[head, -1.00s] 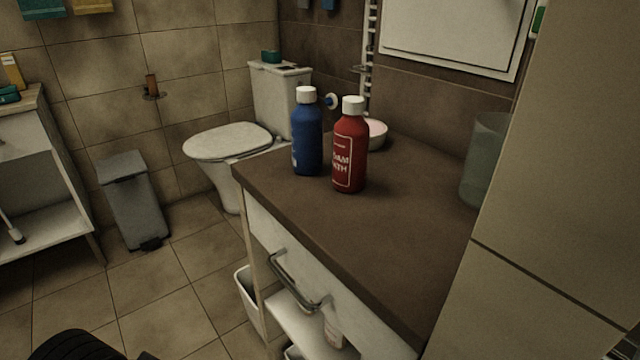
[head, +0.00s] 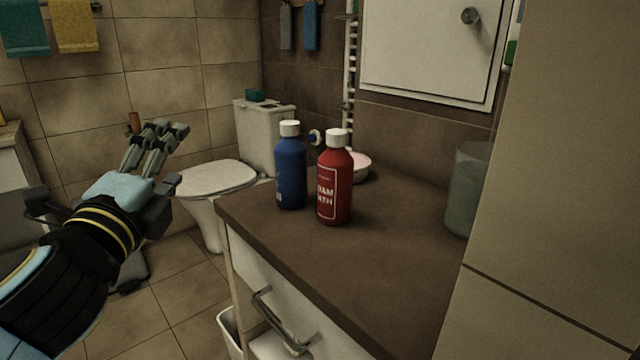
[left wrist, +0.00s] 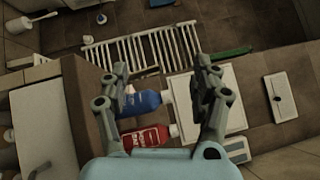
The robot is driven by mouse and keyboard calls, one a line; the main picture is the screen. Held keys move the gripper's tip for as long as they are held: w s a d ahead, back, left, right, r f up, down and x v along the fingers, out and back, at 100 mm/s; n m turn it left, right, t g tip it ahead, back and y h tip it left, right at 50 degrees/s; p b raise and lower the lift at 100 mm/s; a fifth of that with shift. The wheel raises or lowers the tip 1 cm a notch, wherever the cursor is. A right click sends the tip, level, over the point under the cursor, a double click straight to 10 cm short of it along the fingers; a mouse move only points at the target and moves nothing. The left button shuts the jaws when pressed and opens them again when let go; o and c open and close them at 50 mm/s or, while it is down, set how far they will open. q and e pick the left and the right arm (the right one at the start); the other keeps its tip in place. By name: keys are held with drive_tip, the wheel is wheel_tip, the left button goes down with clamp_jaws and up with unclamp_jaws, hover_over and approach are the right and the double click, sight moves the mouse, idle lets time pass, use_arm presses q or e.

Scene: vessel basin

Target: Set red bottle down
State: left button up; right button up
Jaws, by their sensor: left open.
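The red bottle (head: 335,180) with a white cap stands upright on the brown countertop (head: 390,250). It also shows in the left wrist view (left wrist: 147,138), past the open fingers. My left gripper (head: 166,130) is raised at the left of the head view, open and empty, well apart from the bottle. In the left wrist view the two fingers (left wrist: 160,85) are spread wide. A blue bottle (head: 290,172) with a white cap stands upright just left of the red one. My right gripper is not in view.
A pinkish-white bowl (head: 359,166) sits behind the red bottle. A translucent container (head: 467,190) stands at the counter's right, by the tiled wall (head: 560,170). The toilet (head: 218,180) is beyond the counter. The counter front is clear.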

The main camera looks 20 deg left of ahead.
use_arm(q)
drive_tip(key=w+d+m+h, duration=0.3)
drive_tip(key=d+m+h, duration=0.65)
drive_tip(key=m, duration=0.55)
drive_tip(key=m+g+h, duration=0.4)
drive_tip(key=m, duration=0.5)
approach(322, 174)
drive_tip(key=shift+w+d+r, duration=0.1)
drive_tip(key=shift+w+d, duration=0.1)
drive_tip(key=shift+w, duration=0.2)
drive_tip(key=shift+w+d+r, duration=0.15)
drive_tip(key=shift+w+d, duration=0.1)
drive_tip(key=shift+w, duration=0.2)
drive_tip(key=shift+h, duration=0.25)
drive_tip(key=x, duration=0.4)
drive_tip(key=shift+w+d+f, duration=0.2)
drive_tip(key=shift+f, duration=0.05)
drive_tip(key=x, duration=0.6)
drive_tip(key=shift+w+f, duration=0.1)
drive_tip(key=shift+f, duration=0.05)
drive_tip(key=c, duration=1.1)
